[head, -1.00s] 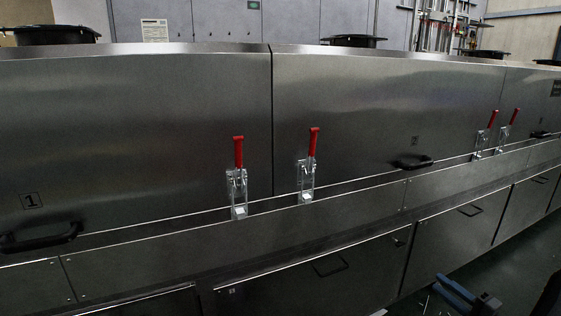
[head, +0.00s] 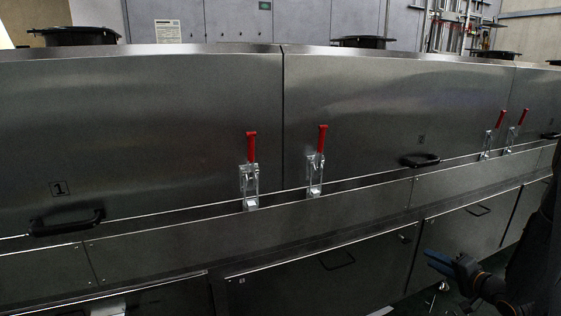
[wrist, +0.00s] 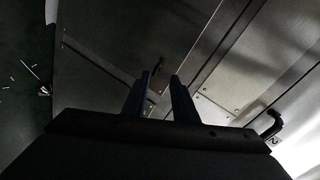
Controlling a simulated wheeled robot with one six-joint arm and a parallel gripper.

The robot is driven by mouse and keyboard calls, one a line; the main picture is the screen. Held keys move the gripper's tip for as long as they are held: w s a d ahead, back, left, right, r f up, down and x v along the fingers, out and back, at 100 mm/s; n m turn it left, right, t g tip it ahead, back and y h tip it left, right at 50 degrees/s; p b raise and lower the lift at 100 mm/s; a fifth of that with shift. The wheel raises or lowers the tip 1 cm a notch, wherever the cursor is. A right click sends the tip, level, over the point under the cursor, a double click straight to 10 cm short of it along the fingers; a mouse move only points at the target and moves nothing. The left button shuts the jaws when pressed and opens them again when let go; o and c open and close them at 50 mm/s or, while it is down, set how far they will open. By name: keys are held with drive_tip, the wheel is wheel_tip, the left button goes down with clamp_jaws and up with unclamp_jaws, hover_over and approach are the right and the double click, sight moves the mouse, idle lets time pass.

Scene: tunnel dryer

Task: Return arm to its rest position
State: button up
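My gripper (head: 440,262) shows at the lower right of the head view, with blue fingers, in front of the dryer's lower panels and apart from them. My dark arm comes in from the right edge. In the wrist view my gripper (wrist: 160,85) has its two fingers apart with nothing between them. Beyond the fingertips lie the metal panels of the dryer.
The steel tunnel dryer (head: 200,110) fills most of the head view. Red-handled latches (head: 251,148) (head: 322,142) stand upright on its front. Black handles (head: 66,222) (head: 420,160) stick out from the hoods. Dark floor (wrist: 25,85) shows at the left of the wrist view.

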drive_tip(key=w+a+r+n+g+h, duration=0.3)
drive_tip(key=w+a+r, duration=0.2)
drive_tip(key=a+r, duration=0.3)
drive_tip(key=s+a+r+n+g+h, duration=0.2)
drive_tip(key=s+a+r+n+g, duration=0.15)
drive_tip(key=a+r, duration=0.6)
drive_tip(key=s+a+r+n+g+y, duration=0.1)
drive_tip(key=s+a+r+n+g, duration=0.15)
drive_tip(key=s+a, duration=0.75)
drive_tip(key=s+a+r+n+g, duration=0.1)
drive_tip(key=s+a+n+g, duration=0.35)
drive_tip(key=s, duration=0.95)
drive_tip(key=s+a+r+n+g+y, duration=0.1)
drive_tip(key=s+a+r, duration=0.1)
drive_tip(key=s+a, duration=0.9)
drive_tip(key=s+d+r+m+p, duration=0.1)
drive_tip(key=d+r+m+p, duration=0.2)
drive_tip(key=d+r+p, duration=0.8)
drive_tip(key=p, duration=0.8)
drive_tip(key=shift+m+h, duration=0.35)
drive_tip(key=shift+h, duration=0.05)
drive_tip(key=shift+d, duration=0.1)
